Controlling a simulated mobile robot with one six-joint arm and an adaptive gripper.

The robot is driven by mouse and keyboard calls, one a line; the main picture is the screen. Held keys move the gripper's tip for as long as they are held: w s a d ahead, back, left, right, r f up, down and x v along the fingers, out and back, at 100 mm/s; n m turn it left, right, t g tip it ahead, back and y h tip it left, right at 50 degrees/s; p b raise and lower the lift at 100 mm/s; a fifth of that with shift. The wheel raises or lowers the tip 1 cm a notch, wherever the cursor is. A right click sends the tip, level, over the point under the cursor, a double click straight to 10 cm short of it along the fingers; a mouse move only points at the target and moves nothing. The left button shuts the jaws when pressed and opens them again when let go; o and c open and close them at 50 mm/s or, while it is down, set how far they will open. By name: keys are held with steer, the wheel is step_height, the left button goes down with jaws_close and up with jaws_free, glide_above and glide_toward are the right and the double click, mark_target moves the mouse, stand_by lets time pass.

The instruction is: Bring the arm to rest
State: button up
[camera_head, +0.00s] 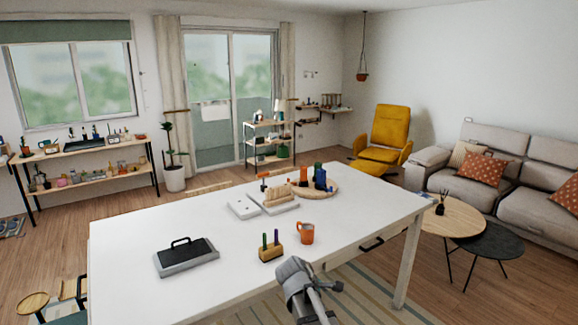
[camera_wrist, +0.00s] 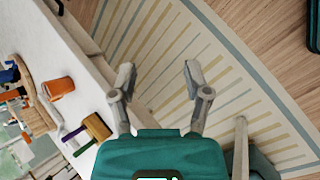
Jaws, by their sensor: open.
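My gripper (camera_wrist: 160,80) shows in the wrist view with its two grey fingers spread wide and nothing between them. Beyond the fingers is the striped rug (camera_wrist: 165,45), so the gripper is off the table's side. In the head view a grey part of my arm (camera_head: 298,284) shows at the bottom, overlapping the near edge of the white table (camera_head: 125,235). The fingertips cannot be made out clearly there.
On the table near the arm are an orange mug (camera_head: 306,233) and a wooden block with pens (camera_head: 270,249). A black-handled grey case (camera_head: 187,257) lies left; a round wooden board with several items stands farther back. Coffee tables (camera_head: 452,217) and a sofa stand right.

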steer(key=s+d+f+m+g+y, duration=0.2)
steer(key=s+d+m+y, duration=0.1)
steer(key=s+m, duration=0.4)
steer(key=s+d+f+m+g+y, duration=0.1)
steer(key=s+d+m+g+y, duration=0.1)
steer(key=s+m, duration=0.5)
steer(key=shift+s+d+f+y, duration=0.35)
steer(key=shift+s+d+y, duration=0.25)
steer(key=shift+s+d, duration=0.35)
steer(key=shift+w, duration=0.1)
